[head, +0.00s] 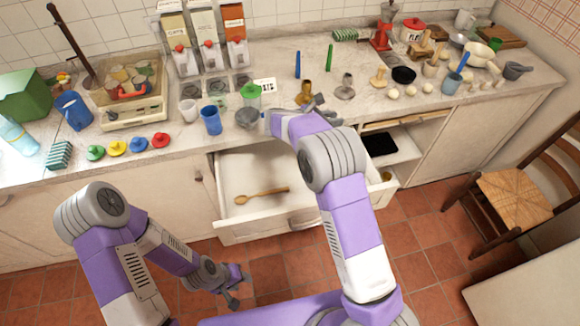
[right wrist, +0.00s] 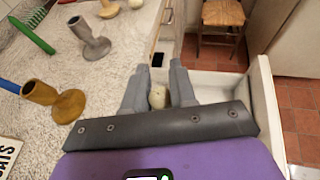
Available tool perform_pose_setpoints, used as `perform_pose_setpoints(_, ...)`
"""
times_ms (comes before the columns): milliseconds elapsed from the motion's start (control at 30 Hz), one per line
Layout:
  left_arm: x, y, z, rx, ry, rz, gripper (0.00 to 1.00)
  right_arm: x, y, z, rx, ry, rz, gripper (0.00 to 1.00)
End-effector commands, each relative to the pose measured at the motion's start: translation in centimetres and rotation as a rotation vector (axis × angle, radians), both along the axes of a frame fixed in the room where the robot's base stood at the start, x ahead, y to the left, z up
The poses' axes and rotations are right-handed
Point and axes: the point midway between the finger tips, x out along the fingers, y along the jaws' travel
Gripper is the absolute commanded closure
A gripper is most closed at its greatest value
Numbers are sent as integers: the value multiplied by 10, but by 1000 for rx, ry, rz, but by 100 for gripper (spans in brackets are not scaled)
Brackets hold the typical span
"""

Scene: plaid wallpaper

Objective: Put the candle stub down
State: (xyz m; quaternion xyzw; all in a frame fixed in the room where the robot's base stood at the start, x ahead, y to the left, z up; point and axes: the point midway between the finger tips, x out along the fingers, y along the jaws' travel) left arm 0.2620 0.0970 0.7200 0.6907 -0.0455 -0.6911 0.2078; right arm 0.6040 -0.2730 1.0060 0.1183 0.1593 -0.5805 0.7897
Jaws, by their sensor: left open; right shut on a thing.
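The cream candle stub (right wrist: 158,97) is between the fingers of my right gripper (right wrist: 158,85) in the right wrist view. That gripper is shut on it. In the head view my right gripper (head: 318,104) is at the counter's front edge, above the back of the open drawer (head: 262,232); the stub is hidden there. My left gripper (head: 238,288) is open and empty, low over the tiled floor in front of the drawer.
A brass candle holder (head: 304,95) and a grey one (head: 345,88) stand on the counter just behind my right gripper. A blue candle (head: 297,65) and a green candle (head: 330,62) are farther back. A wooden spoon (head: 262,195) lies in the drawer.

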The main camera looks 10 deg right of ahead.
Motion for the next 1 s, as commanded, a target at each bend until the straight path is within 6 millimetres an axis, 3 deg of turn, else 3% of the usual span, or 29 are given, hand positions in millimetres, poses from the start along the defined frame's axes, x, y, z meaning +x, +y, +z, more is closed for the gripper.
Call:
perform_pose_setpoints(33, -1, 0, -27, 0, 1, 1, 57, -4, 14, -26, 1, 1, 7, 100)
perform_pose_setpoints(100, -1, 0, -46, 0, 2, 0, 57, -10, 29, -45, 2, 1, 6, 100)
perform_pose_setpoints(400, 0, 0, -112, 0, 1, 1, 57, -39, 81, -109, -2, -4, 0, 100)
perform_pose_setpoints(733, 0, 0, -134, 0, 0, 0, 57, -52, 98, -133, -6, -6, -8, 100)
perform_pose_setpoints(1000, 0, 0, -150, 0, 0, 0, 57, -52, 98, -175, -6, -6, -8, 100)
